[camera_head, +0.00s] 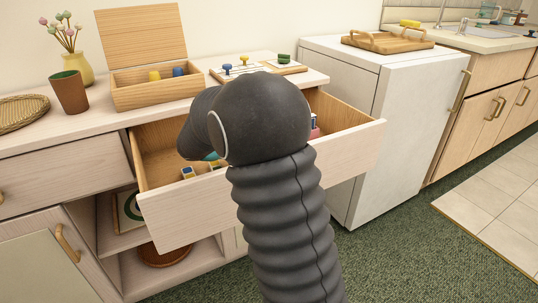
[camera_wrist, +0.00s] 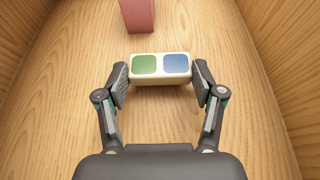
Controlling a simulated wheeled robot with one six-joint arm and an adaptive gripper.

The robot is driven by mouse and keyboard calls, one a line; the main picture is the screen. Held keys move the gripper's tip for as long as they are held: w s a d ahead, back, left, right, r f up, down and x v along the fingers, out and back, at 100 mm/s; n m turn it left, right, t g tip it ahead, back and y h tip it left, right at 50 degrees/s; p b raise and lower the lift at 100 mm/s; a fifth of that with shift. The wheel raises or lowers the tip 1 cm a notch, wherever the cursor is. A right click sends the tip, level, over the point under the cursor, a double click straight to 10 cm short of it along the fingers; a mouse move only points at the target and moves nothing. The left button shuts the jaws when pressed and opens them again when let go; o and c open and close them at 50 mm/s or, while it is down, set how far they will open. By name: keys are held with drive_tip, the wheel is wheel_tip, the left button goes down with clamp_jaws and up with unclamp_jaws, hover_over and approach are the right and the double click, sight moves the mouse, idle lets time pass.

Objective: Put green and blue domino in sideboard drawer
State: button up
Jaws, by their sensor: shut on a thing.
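The green and blue domino (camera_wrist: 160,67) is a cream block with a green square on the left and a blue square on the right. It lies between the two fingers of my gripper (camera_wrist: 161,76) in the wrist view, with a finger closed on each end. The wooden drawer floor is below it; I cannot tell whether it touches. The sideboard drawer (camera_head: 180,212) is pulled open in the head view, and my arm reaches over it and hides its middle and most of my gripper. The sideboard (camera_head: 60,140) stands against the wall.
A small block with a blue mark (camera_head: 187,173) shows in the drawer's left part. A reddish object (camera_wrist: 137,15) lies ahead of the domino. On the sideboard top stand an open wooden box (camera_head: 150,95), a brown cup (camera_head: 69,91) and a yellow vase (camera_head: 76,69).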

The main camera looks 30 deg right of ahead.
drive_tip(key=shift+f, duration=0.5)
drive_tip(key=shift+f, duration=0.15)
drive_tip(key=o, duration=0.9)
drive_tip(key=shift+o, duration=0.2)
drive_tip(key=shift+a+r, duration=0.25)
drive_tip(key=shift+r, duration=0.05)
drive_tip(key=shift+v, duration=3.5)
